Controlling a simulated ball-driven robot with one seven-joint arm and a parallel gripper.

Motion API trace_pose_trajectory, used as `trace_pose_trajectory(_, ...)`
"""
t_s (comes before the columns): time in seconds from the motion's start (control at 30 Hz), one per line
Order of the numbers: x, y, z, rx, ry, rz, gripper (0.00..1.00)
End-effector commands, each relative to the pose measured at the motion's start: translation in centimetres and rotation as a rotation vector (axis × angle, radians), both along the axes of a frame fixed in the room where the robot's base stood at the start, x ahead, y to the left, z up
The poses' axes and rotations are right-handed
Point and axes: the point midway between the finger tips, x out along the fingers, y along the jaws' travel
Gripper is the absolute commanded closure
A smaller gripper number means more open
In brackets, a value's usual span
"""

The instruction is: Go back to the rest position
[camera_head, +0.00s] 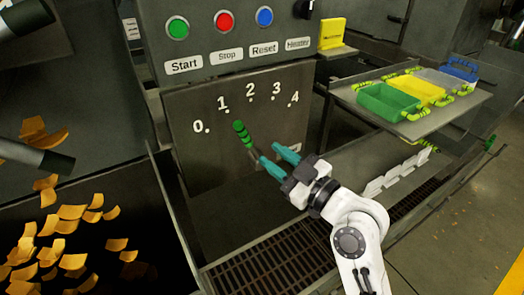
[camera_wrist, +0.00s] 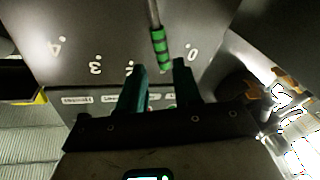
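My gripper (camera_head: 269,154) is open, with two teal fingers, in front of the grey dial panel in the head view. The lever's green banded handle (camera_head: 243,134) is just up and left of the fingertips, below the numbers 1 and 2. In the wrist view the green handle (camera_wrist: 160,48) shows at the gap between the open fingertips (camera_wrist: 159,67). Nothing appears gripped. I cannot tell whether a finger touches the handle. The lever's lower part is partly hidden by the gripper in the head view.
Start (camera_head: 177,28), Stop (camera_head: 225,21) and Reset (camera_head: 265,16) buttons are above the dial. A shelf (camera_head: 458,112) with green, yellow, white and blue trays is at right. Orange flakes (camera_head: 70,225) lie in the bin at left. A floor grate (camera_head: 285,265) is below.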

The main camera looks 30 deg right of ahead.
Motion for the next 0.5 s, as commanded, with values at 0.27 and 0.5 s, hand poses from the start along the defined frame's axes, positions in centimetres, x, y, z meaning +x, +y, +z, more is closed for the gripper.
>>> trace_pose_trajectory(0.27,-0.88,-0.18,-0.06,0.0,0.0,0.001,0.67)
trace_pose_trajectory(0.5,-0.85,-0.18,-0.06,0.0,0.0,0.001,0.67)
